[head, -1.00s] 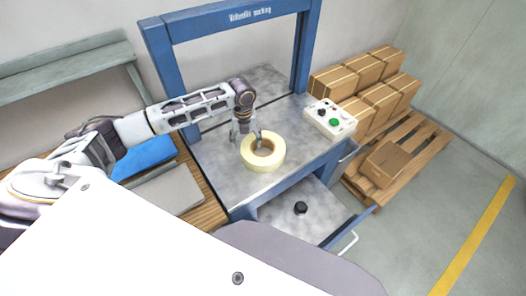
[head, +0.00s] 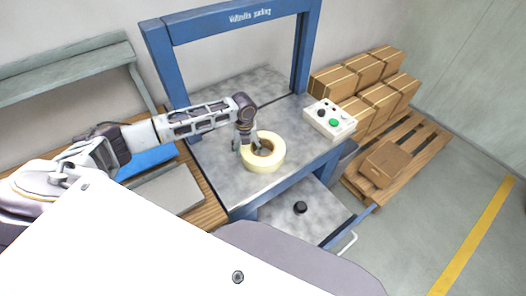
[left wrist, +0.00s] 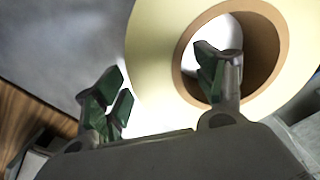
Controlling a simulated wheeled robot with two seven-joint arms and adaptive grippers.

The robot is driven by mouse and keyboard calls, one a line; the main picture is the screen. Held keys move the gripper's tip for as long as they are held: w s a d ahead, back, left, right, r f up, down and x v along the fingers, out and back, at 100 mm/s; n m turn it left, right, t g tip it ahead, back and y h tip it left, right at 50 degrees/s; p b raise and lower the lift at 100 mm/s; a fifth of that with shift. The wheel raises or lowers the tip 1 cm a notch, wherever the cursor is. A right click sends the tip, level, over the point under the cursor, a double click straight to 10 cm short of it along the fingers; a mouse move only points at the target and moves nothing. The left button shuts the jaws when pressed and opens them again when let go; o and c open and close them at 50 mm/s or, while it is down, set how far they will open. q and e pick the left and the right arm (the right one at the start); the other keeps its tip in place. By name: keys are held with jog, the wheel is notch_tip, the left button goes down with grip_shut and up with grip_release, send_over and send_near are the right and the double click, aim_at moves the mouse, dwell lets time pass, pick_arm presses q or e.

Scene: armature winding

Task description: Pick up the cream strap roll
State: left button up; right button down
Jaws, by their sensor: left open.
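The cream strap roll (head: 265,158) lies flat on the grey metal top of the strapping machine, its brown-lined hole facing up. My left gripper (head: 246,146) is open and points down at the roll's left side. In the left wrist view the roll (left wrist: 160,50) fills the upper right. There one finger of the left gripper (left wrist: 160,95) shows over the roll's hole and the other finger stands outside its rim, so the roll's wall is between them. I cannot tell whether either finger touches it. My right gripper is not in view.
The machine's blue arch (head: 163,70) stands behind the roll. A white control box (head: 330,118) with a green button sits to its right. An open drawer (head: 290,215) is below the front edge. Cartons (head: 362,85) and a pallet (head: 425,150) are at the right.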

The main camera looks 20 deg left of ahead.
pick_arm(q)
jog(key=shift+f, duration=0.4)
grip_shut()
jog(key=shift+r, duration=0.1)
dwell(0.6)
